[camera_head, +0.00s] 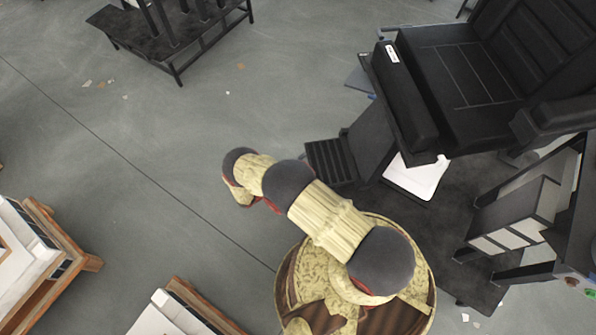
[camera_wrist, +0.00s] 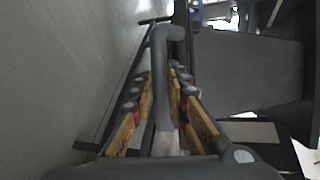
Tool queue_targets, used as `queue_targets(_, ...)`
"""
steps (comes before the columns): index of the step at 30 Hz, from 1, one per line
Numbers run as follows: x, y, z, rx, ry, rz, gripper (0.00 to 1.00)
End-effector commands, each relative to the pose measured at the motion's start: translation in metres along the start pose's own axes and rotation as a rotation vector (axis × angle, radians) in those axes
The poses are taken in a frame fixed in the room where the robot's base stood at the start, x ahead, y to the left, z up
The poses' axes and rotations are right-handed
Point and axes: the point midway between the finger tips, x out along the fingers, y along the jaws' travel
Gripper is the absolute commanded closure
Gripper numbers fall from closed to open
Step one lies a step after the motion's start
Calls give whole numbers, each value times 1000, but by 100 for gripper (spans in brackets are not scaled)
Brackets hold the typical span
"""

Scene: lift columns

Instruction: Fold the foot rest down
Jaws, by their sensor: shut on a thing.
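The foot rest (camera_head: 331,161) is a dark, ribbed panel below the front of a black padded chair (camera_head: 465,75) in the head view. My arm reaches to its left side, and the arm's links hide my fingertips there. In the wrist view my gripper (camera_wrist: 168,108) has its yellow-brown fingers on either side of a dark grey rounded bar (camera_wrist: 172,45), shut on it. The bar runs up between the fingers and bends at its top. I cannot tell how it joins the foot rest. A flat dark grey panel (camera_wrist: 248,72) is right of the bar.
A black bench (camera_head: 165,40) stands at the upper left. Wooden-framed units (camera_head: 65,250) are at the lower left, and a dark shelf unit (camera_head: 520,220) is at the right. Open grey floor (camera_head: 150,150) lies left of my arm, with small scraps on it.

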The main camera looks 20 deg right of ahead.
Motion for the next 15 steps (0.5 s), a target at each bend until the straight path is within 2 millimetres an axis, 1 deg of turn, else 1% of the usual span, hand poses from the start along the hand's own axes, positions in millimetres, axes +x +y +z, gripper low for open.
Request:
queue_targets(1, 2, 10, 0, -2, -5, 19, 100)
queue_targets(13, 4, 12, -3, -6, -4, 15, 100)
queue_targets(14, 4, 12, -3, -7, -4, 15, 82)
queue_targets(15, 4, 12, -4, -7, -3, 15, 80)
